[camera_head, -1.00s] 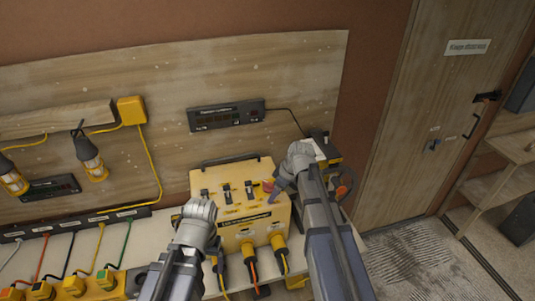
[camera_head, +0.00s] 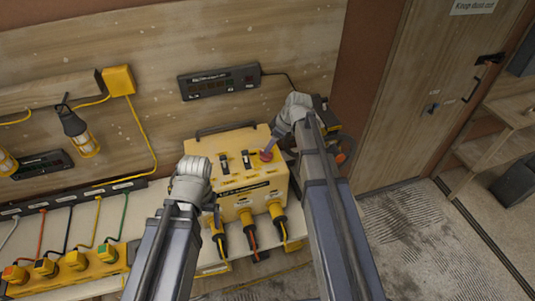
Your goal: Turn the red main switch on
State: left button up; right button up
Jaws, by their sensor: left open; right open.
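The red main switch (camera_head: 266,155) is a small red knob on the top right of a yellow power box (camera_head: 246,203). My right gripper (camera_head: 272,147) is open right beside the red switch; I cannot tell whether it touches it. My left gripper (camera_head: 214,213) is open and empty at the box's front left edge, and my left wrist hides part of that side. Several black toggle switches (camera_head: 224,161) sit left of the red switch on the box top.
Plugs with yellow collars (camera_head: 248,220) stick out of the box front. A yellow socket strip (camera_head: 80,270) with coloured plugs lies at the lower left. A dark display panel (camera_head: 219,82) hangs on the wooden board. A door (camera_head: 432,110) is at the right.

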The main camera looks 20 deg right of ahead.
jog(key=b+x, duration=0.3)
jog(key=x, duration=0.1)
jog(key=shift+f, duration=0.2)
grip_shut()
dwell(0.5)
